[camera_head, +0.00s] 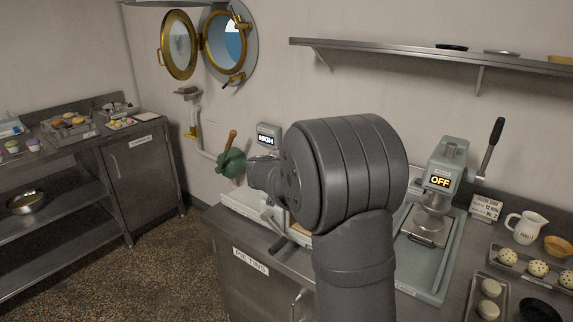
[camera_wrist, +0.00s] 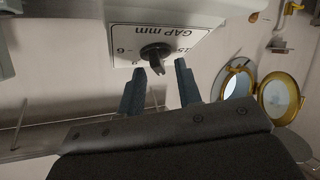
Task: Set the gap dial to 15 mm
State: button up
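The gap dial (camera_wrist: 155,50) is a dark knob on a white plate marked "GAP mm" (camera_wrist: 115,36), which shows upside down in the wrist view. The numerals 15, 6 and part of a 9 are readable around it; the setting it points to is unclear. My gripper (camera_wrist: 159,70) is open and empty, with its two blue-grey fingers just short of the knob, one to each side. Gaps show between the fingers and the knob. In the head view the dial and my fingertips are hidden behind my arm.
In the head view a display reading HIGH (camera_head: 268,138) and a green part with a wooden handle (camera_head: 232,163) stand left of my arm. A press with an OFF display (camera_head: 440,181) stands right, near a white jug (camera_head: 526,227). A wall shelf (camera_head: 420,56) runs above.

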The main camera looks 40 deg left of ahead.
jog(key=shift+w+a+f, duration=0.1)
jog(key=shift+w, duration=0.2)
grip_shut()
jog(key=shift+n+g+y, duration=0.5)
jog(key=shift+n+y, duration=0.2)
jog(key=shift+n, duration=0.4)
jog(key=shift+f+n+g+y, duration=0.15)
jog(key=shift+n+g+y, duration=0.45)
jog(key=shift+n, duration=0.7)
